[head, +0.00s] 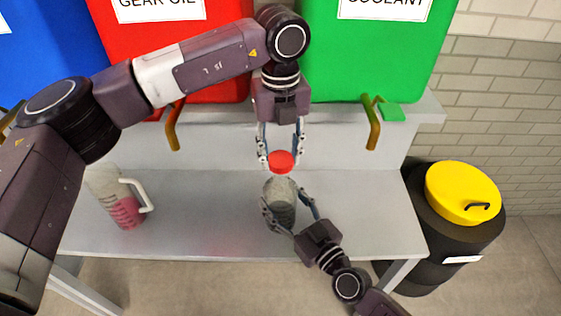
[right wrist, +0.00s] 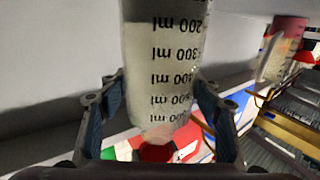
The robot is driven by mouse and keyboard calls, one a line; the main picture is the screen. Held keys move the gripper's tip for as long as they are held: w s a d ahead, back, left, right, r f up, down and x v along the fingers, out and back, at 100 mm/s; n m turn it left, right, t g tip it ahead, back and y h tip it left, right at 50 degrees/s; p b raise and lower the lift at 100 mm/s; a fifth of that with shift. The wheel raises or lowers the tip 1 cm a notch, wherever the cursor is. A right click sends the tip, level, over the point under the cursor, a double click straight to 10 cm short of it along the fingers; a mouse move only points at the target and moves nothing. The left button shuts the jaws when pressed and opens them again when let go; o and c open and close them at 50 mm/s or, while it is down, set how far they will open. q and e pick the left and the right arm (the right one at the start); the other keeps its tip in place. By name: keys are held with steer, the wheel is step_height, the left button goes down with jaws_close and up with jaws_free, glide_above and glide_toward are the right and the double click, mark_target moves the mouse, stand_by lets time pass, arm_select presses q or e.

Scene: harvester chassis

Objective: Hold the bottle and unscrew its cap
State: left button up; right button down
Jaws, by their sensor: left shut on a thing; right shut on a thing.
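The clear bottle (head: 281,190) stands upright on the grey bench, near its middle. It also fills the centre of the right wrist view (right wrist: 160,60), where its volume markings appear upside down. My right gripper (head: 290,208) is shut around the bottle's body, one finger on each side. The red cap (head: 281,161) is directly above the bottle's top. My left gripper (head: 281,152) points down from above and is shut on the cap, its fingers on either side. I cannot tell whether the cap still touches the bottle's neck.
A measuring jug (head: 122,205) with pink liquid stands at the bench's left. Red (head: 120,60) and green (head: 385,60) containers with taps stand behind. A black drum with a yellow lid (head: 462,190) is at the right. The bench (head: 200,220) is clear between jug and bottle.

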steer(key=c, duration=0.6)
jaws_free()
